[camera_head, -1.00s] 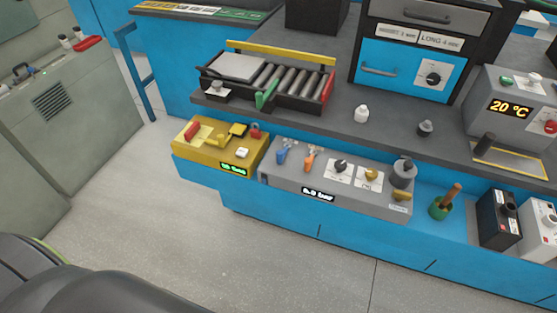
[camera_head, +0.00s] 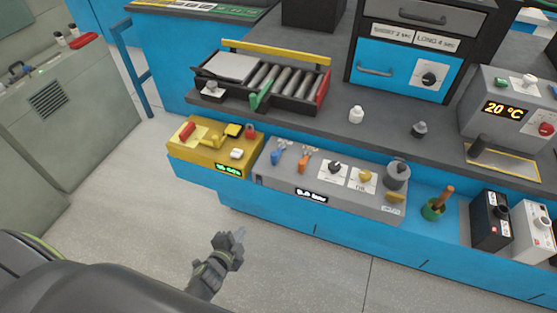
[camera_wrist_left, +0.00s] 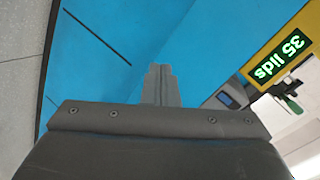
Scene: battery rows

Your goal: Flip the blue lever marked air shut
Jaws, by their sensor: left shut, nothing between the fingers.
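The blue lever (camera_head: 277,157) stands at the left end of the grey panel box (camera_head: 330,190) on the front ledge, beside an orange lever (camera_head: 303,163). Its marking is too small to read. My left gripper (camera_head: 239,236) is shut and empty, in front of and below the panel box, apart from the lever. In the left wrist view the closed fingers (camera_wrist_left: 160,85) point at the blue cabinet front (camera_wrist_left: 110,45). The lever cannot be made out in that view. My right gripper is not in view.
A yellow box (camera_head: 210,152) with a red handle and green display sits left of the panel box. A roller tray (camera_head: 216,92) stands on the worktop behind. The floor in front is clear.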

